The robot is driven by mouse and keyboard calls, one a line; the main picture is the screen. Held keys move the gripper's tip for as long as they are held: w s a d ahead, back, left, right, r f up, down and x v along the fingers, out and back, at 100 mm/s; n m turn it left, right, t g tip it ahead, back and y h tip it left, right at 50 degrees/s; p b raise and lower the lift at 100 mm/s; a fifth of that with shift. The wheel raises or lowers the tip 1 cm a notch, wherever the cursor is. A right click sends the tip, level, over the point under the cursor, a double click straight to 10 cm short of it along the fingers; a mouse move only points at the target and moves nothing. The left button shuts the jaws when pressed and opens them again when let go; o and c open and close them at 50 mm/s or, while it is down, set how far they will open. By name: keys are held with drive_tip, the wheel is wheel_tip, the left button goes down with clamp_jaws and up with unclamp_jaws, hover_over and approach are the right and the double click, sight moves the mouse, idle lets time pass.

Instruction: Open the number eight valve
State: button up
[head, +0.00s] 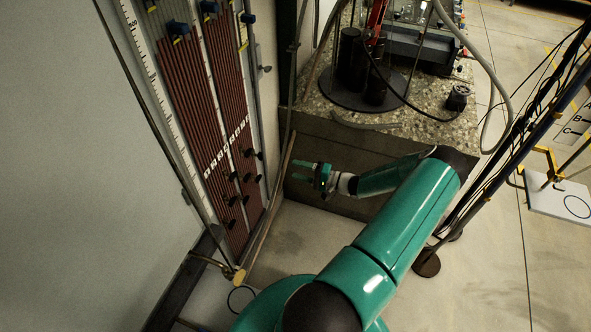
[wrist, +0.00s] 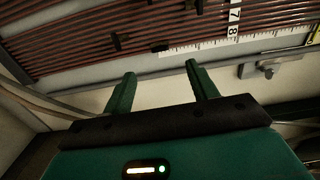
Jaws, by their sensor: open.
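A tall panel (head: 215,120) of reddish-brown tubes stands at the left in the head view, with a row of white number tags (head: 227,147). Several small black valves (head: 232,199) sit below the tags. In the wrist view the tags 7 and 8 (wrist: 233,30) show at the upper right. Black valves (wrist: 160,48) also show there, one just above the space between my fingertips. I cannot tell which valve belongs to number eight. My gripper (head: 298,171) is open and empty, to the right of the panel; its fingers (wrist: 161,70) point towards the panel, apart from the valves.
A metal frame edge (wrist: 150,76) and a bracket (wrist: 266,69) lie near my fingers. A stone-topped block (head: 400,125) with equipment stands behind my arm. Black cables and a post (head: 530,130) run at the right. The floor (head: 300,240) below my gripper is clear.

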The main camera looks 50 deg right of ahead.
drive_tip(key=shift+s+d, duration=0.2)
drive_tip(key=shift+s, duration=0.35)
drive_tip(key=v, duration=1.3)
drive_tip(key=shift+s, duration=0.4)
drive_tip(key=shift+d, duration=0.1)
